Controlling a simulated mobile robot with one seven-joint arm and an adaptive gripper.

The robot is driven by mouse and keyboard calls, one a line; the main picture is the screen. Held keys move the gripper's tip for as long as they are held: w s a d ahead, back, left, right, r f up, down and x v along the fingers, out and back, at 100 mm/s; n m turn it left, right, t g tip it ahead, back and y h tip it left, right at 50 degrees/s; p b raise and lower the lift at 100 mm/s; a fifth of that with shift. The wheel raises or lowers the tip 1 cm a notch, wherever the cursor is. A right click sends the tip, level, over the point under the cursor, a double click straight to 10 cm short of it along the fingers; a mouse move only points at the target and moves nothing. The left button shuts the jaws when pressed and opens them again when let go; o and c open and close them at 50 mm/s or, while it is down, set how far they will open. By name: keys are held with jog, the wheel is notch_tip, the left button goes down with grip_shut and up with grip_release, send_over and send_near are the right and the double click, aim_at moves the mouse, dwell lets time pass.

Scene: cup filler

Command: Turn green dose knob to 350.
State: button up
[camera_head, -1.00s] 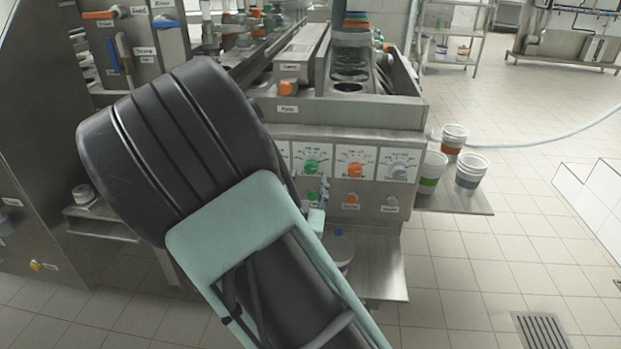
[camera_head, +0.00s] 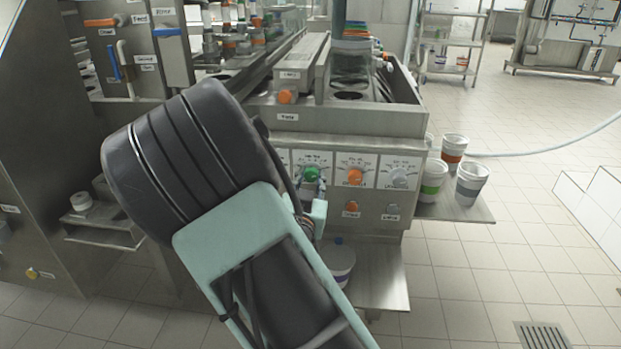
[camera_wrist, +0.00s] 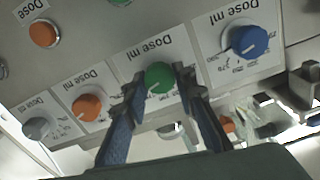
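The green dose knob (camera_head: 311,173) is on a white dial panel on the machine front, partly covered by my gripper (camera_head: 319,187) in the head view. In the wrist view the green knob (camera_wrist: 159,77) sits between the two fingertips of my gripper (camera_wrist: 158,82). The fingers are spread, one on each side of the knob, close to it. I cannot make out firm contact on either side. The scale numbers around the green knob are too small and too covered to read its setting.
An orange dose knob (camera_wrist: 87,107) and a grey one (camera_wrist: 37,128) are left of the green knob in the wrist view; a blue dose knob (camera_wrist: 249,41) is right. Push buttons, such as an orange one (camera_head: 351,207), lie below the dials. Cups (camera_head: 471,183) stand on the right shelf.

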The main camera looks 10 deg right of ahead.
jog(key=shift+c, duration=1.3)
jog(key=shift+n, duration=0.3)
jog(key=n+p, duration=0.3)
jog(key=n, duration=0.1)
jog(key=shift+r+n, duration=0.1)
jog(key=shift+n, duration=0.2)
jog(key=n+p, duration=0.2)
jog(key=n, duration=0.2)
jog(key=shift+a+n+p, duration=0.1)
jog(key=shift+n+p, duration=0.6)
jog(key=shift+n, duration=0.6)
jog(key=shift+f, duration=0.2)
